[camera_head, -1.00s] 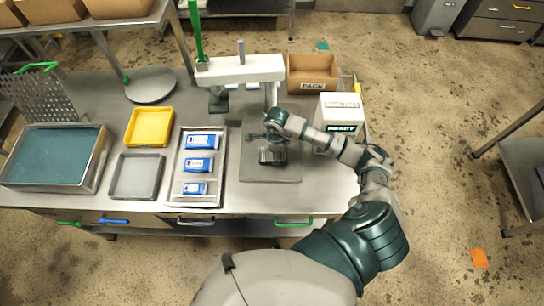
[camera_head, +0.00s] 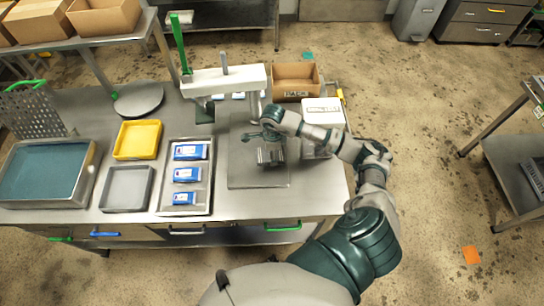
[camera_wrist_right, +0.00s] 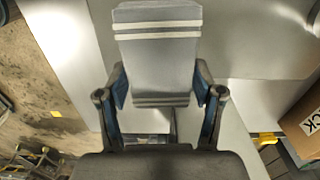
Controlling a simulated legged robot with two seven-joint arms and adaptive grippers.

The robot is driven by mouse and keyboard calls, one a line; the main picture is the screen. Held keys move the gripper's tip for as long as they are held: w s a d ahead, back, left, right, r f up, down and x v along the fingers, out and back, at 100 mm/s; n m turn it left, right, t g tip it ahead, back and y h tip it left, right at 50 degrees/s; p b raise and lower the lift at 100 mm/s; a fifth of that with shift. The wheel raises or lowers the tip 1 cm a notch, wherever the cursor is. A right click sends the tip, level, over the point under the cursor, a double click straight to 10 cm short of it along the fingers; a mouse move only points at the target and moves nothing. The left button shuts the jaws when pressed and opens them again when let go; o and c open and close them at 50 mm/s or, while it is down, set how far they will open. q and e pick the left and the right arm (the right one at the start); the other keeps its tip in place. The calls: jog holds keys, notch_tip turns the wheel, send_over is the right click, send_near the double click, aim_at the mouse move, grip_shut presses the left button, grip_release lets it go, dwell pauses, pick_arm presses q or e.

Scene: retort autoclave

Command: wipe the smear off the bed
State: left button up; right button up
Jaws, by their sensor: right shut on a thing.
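The bed appears to be the flat grey plate (camera_head: 245,176) on the steel bench, under the white overhead frame. I cannot make out a smear on it; my right arm and gripper cover part of it. My right gripper (camera_head: 270,155) is over the right half of the plate. In the right wrist view, the right gripper (camera_wrist_right: 162,98) is shut on a grey block (camera_wrist_right: 157,65) with white bands, held between its blue-padded fingers. I cannot tell whether the block touches the plate. My left gripper is not in view.
A steel tray (camera_head: 209,198) with blue-and-white packs lies left of the plate. Further left are a yellow tray (camera_head: 117,155), a grey tray (camera_head: 126,208) and a blue-filled basin (camera_head: 93,160). A PACK carton (camera_head: 296,97) and a white box (camera_head: 322,108) stand behind right.

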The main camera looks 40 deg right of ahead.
notch_tip(320, 180, up, 3)
jog(key=shift+f+p, duration=0.15)
jog(key=shift+p, duration=0.35)
jog(key=shift+d, duration=0.35)
jog(key=shift+a, duration=0.15)
jog(key=shift+a, duration=0.2)
